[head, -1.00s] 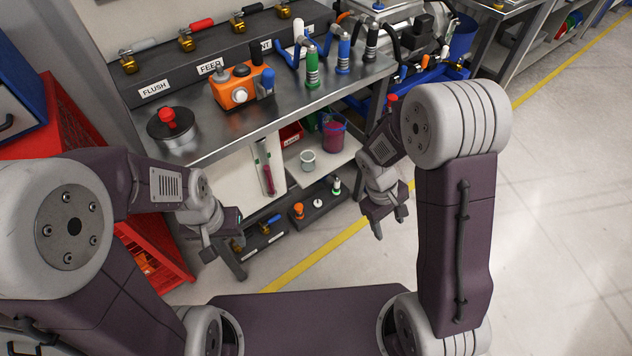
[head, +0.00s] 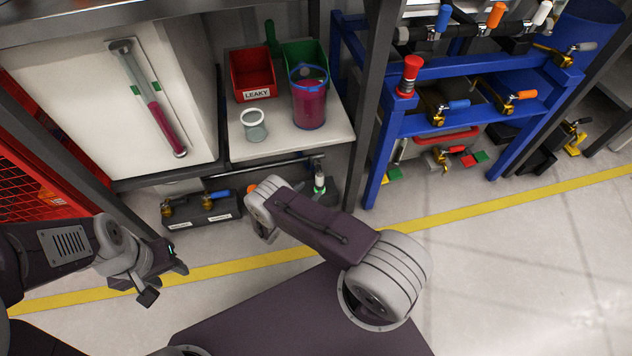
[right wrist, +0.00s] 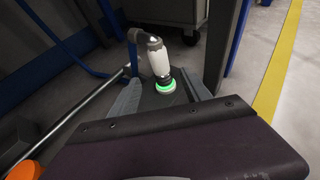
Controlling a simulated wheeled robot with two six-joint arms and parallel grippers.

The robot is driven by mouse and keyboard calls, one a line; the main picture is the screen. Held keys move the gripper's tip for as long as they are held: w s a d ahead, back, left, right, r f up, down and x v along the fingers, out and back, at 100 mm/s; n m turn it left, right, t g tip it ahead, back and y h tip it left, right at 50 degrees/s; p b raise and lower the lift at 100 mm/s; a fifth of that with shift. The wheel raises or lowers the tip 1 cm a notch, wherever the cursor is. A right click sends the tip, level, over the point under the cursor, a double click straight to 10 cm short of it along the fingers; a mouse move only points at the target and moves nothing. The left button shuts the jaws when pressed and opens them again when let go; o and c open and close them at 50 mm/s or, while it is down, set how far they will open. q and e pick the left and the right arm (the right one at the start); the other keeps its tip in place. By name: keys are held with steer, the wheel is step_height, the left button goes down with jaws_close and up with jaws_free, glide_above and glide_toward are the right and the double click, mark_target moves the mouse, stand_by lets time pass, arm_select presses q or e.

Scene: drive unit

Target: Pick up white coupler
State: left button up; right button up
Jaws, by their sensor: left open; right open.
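The white coupler (right wrist: 159,60) stands upright on a dark block low under the bench, with a green ring around its base. In the head view the coupler (head: 319,183) shows just beyond my right forearm. My right gripper (right wrist: 162,92) is open, its grey fingers on either side of the coupler's base in the right wrist view; I cannot tell whether they touch it. In the head view my right gripper is mostly hidden behind its own arm. My left gripper (head: 160,282) is open and empty over the floor at left.
An orange coupler (right wrist: 24,170) is at the right wrist view's lower left edge. A shelf (head: 285,148) holding a red LEAKY bin (head: 253,76), jar (head: 254,126) and pink-filled vessel (head: 310,105) is above. A table leg (head: 366,110) and blue frame (head: 470,72) stand to the right.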

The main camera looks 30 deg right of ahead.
mark_target(317, 183)
steer(key=b+x, duration=0.2)
steer(key=x, duration=0.1)
steer(key=shift+s+a+f, duration=0.1)
steer(key=shift+s+f, duration=0.05)
steer(key=shift+f, duration=0.05)
steer(key=shift+w+d, duration=0.2)
steer(key=shift+d, duration=0.2)
steer(key=b+x, duration=0.4)
steer(key=x, duration=0.1)
steer(key=shift+w+d+r, duration=0.1)
jaws_close()
